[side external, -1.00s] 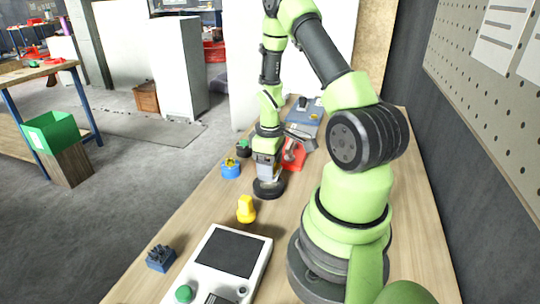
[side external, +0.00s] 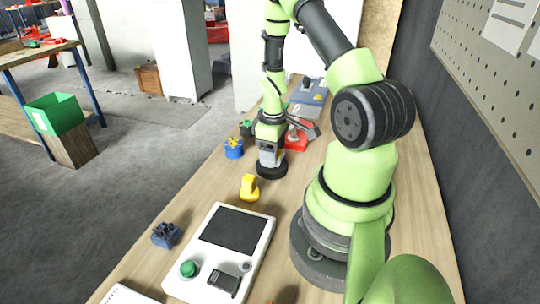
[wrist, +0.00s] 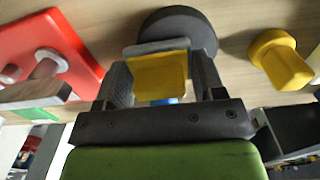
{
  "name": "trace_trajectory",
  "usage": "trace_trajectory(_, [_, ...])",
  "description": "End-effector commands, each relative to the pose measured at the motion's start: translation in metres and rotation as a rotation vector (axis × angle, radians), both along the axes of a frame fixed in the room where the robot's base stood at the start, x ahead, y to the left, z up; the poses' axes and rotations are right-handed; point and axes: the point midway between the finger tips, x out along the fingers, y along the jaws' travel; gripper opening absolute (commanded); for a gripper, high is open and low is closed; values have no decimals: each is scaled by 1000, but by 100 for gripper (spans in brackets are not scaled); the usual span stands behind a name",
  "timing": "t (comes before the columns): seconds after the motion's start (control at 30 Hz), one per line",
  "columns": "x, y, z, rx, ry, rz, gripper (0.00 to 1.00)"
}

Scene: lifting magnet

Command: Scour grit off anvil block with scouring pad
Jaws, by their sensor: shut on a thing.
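My gripper (wrist: 160,75) is shut on a yellow block (wrist: 160,76) with a grey edge. A dark round disc (wrist: 185,30) shows just beyond the fingertips. In the side view the same disc (side external: 271,171) is directly below my gripper (side external: 270,153), low over the table; I cannot tell whether it touches the wood or is joined to the yellow block. I cannot tell for sure which thing is the scouring pad or the anvil block, and no grit shows clearly. A blue block with dark bristles (side external: 165,235) stands at the front left.
A yellow knob-shaped piece (side external: 250,188) stands in front of the disc. A blue pot (side external: 233,149) is to its left, a red base with a lever (side external: 297,139) behind right. A white panel (side external: 200,255) fills the front. A grey-blue case (side external: 308,92) lies at the back.

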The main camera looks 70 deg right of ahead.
Motion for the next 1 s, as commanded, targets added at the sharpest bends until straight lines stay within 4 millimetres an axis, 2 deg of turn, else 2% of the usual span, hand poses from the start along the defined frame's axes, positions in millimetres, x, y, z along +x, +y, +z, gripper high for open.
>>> trace_trajectory(0.1, [0, -5, 4, -1, -1, 0, 41])
trace_trajectory(0.2, [0, -4, 27, -3, -4, 1, 41])
trace_trajectory(0.7, [0, -4, 70, -2, -2, 0, 41])
trace_trajectory(1.0, [-1, -3, 83, 0, 0, 1, 41])
